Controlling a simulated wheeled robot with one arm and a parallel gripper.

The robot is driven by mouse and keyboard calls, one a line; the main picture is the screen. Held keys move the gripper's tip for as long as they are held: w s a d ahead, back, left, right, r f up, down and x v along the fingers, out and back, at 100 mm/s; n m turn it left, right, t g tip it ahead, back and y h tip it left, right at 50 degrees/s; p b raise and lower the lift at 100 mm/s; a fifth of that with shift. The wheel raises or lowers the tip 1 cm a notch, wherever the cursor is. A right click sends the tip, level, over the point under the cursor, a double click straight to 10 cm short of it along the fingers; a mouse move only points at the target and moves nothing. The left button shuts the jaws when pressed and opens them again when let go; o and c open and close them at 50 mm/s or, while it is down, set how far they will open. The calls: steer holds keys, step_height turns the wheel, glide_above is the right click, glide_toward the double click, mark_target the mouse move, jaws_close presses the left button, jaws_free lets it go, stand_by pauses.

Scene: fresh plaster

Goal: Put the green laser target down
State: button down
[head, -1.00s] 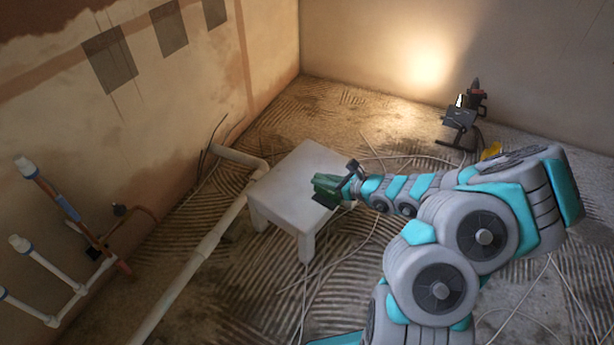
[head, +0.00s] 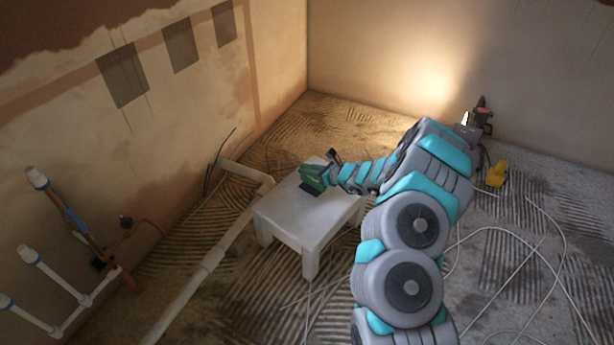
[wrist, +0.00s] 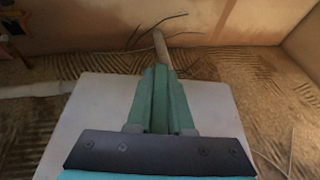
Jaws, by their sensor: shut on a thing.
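The green laser target (head: 312,177) is in my gripper (head: 328,170), over the white stool-like table (head: 290,217) in the head view. A dark patch shows just under the target; I cannot tell whether it touches the tabletop. In the wrist view the green target (wrist: 162,100) stands out in front of the dark gripper bar (wrist: 160,155), with the pale tabletop (wrist: 95,110) beneath and around it. My gripper is shut on the target. The fingertips are mostly hidden.
A white pipe (head: 215,260) runs along the floor left of the table. White pipe stubs (head: 50,275) stand at the left wall. A work lamp (head: 482,112) and a yellow object (head: 497,174) are at the back right. Loose cables (head: 490,232) lie on the floor at right.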

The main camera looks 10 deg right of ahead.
mark_target(310, 185)
steer(key=shift+w+a, duration=0.1)
steer(key=shift+w, duration=0.05)
steer(key=shift+f, duration=1.7)
steer(key=shift+f, duration=0.1)
steer(key=shift+f, duration=0.15)
steer(key=c, duration=0.8)
jaws_free()
